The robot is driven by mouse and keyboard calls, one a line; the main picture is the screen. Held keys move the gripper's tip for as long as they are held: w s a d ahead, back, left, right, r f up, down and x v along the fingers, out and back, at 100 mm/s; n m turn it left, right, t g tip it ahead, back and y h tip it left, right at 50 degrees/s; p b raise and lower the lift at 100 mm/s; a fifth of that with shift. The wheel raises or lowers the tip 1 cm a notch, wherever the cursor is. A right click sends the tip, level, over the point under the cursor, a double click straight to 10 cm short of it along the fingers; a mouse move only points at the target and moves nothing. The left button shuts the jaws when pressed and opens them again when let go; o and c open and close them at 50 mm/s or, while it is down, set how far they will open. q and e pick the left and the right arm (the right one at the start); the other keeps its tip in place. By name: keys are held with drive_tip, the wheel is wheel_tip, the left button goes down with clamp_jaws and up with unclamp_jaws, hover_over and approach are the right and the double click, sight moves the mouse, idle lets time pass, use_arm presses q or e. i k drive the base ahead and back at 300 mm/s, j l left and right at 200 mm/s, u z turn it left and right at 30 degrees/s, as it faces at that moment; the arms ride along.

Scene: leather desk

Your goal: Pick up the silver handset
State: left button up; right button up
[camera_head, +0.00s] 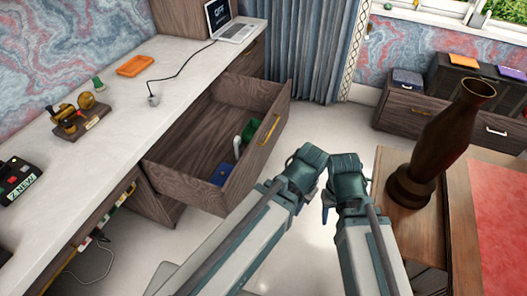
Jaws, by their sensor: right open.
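I cannot make out a silver handset for certain. A small grey object (153,99) sits on the white desk top (185,60) at the end of a black cable; I cannot tell what it is. My left gripper (304,172) and right gripper (343,180) are side by side in the middle, in front of the open drawer and apart from the desk top. The right one is open, with nothing seen in it. The left one's fingers are hidden.
The open wooden drawer (262,137) holds a blue item (222,174) and a white and green item (238,147). A laptop (233,28), orange tray (135,66) and stamp stand (78,118) are on the desk. A brown vase (440,145) stands on the right table.

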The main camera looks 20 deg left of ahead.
sight(237, 141)
drive_tip(key=i+j, duration=1.1)
drive_tip(key=j, duration=0.15)
